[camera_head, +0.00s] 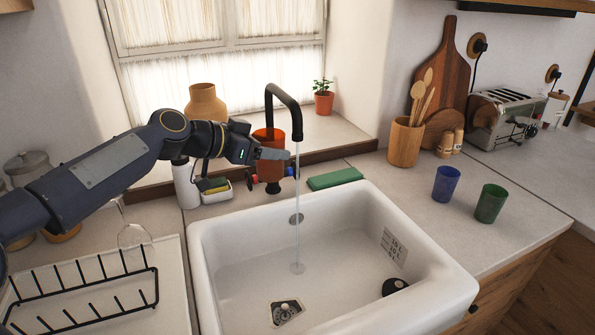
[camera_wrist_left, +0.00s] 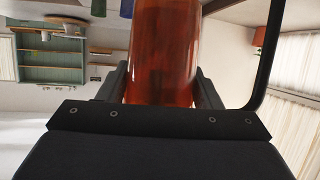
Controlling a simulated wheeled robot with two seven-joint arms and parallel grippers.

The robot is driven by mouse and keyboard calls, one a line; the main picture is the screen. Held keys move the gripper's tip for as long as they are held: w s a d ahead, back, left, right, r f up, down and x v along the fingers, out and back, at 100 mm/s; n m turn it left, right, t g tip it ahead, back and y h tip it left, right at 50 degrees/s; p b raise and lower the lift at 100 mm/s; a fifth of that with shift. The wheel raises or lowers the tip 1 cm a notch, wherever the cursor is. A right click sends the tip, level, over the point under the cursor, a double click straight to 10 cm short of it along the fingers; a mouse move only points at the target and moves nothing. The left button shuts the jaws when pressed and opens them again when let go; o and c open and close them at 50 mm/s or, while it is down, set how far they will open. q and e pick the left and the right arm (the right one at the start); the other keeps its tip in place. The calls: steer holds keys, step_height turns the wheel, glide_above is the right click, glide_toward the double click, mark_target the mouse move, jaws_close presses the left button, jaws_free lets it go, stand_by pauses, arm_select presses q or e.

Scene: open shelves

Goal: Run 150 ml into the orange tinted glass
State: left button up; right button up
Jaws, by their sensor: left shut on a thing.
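The orange tinted glass (camera_head: 269,172) is upright in the jaws of my left gripper (camera_head: 273,154), above the back edge of the sink. The left wrist view shows the glass (camera_wrist_left: 163,50) between both fingers of the gripper (camera_wrist_left: 160,88). The black tap (camera_head: 281,94) is running. Its thin water stream (camera_head: 297,205) falls just right of the glass, into the sink (camera_head: 335,215). Whether any water is inside the glass I cannot tell. My right gripper is in neither view.
A blue glass (camera_head: 446,184) and a green glass (camera_head: 490,204) stand on the right counter. A green sponge (camera_head: 335,178) lies behind the sink. A soap holder (camera_head: 216,192) and white bottle (camera_head: 185,185) stand left of the tap. A black dish rack (camera_head: 85,290) is at front left.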

mark_target(259, 169)
arm_select(q)
steer(key=shift+f, duration=2.8)
steer(key=w+d, duration=0.4)
steer(key=d, duration=0.2)
stand_by(0.8)
steer(key=s+a, duration=0.1)
steer(key=a, duration=0.1)
steer(key=s+a, duration=0.2)
steer(key=a, duration=0.1)
steer(key=shift+s+a, duration=0.2)
steer(key=shift+a, duration=0.1)
steer(key=shift+s+a, duration=0.25)
steer(key=shift+s, duration=0.1)
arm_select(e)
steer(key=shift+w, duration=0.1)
